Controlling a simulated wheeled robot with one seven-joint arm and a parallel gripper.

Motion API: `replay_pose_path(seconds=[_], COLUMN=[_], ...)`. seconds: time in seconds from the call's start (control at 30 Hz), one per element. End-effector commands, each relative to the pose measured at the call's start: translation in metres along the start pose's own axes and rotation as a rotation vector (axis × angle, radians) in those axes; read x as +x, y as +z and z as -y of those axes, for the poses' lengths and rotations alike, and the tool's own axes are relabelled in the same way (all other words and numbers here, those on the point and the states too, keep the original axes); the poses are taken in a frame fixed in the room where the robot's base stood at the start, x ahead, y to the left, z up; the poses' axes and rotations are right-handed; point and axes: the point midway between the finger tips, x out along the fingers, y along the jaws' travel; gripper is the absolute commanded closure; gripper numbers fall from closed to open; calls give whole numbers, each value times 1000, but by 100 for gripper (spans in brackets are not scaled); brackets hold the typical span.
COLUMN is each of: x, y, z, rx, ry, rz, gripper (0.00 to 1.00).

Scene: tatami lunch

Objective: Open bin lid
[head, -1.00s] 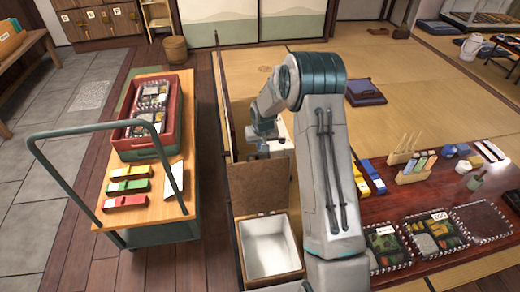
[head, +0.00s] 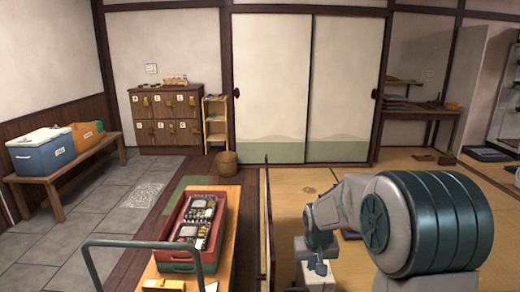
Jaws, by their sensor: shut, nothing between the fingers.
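My gripper (head: 318,268) hangs low in the head view, to the right of the thin dark partition. It is shut with nothing in it, and its fingertips are small and hard to make out. A pale, light-coloured shape (head: 318,282) shows just below and behind it, cut by the bottom edge; I cannot tell what it is. The bin with the brown lid is not in this view now, so its lid cannot be seen.
A cart (head: 226,258) with a red crate (head: 168,246) stands left of the partition (head: 268,225). A blue cooler (head: 42,155) sits on a bench (head: 62,174) at the left. Lockers (head: 168,118), a basket (head: 226,164) and sliding doors (head: 270,85) line the back. Tatami (head: 300,190) lies open beyond the partition.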

Motion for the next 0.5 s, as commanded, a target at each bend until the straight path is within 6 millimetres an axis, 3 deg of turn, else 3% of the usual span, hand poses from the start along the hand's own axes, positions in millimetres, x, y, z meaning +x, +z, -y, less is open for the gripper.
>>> replay_pose_path(seconds=[0.03,0.1,0.3,0.5], x=[-31,-60,-132,-191], y=[8,23,71,124], z=[-2,-4,-8,-10], rx=[0,1,9,18], ry=[4,7,8,-6], rz=[-4,-3,2,6], gripper=[100,100,100,100])
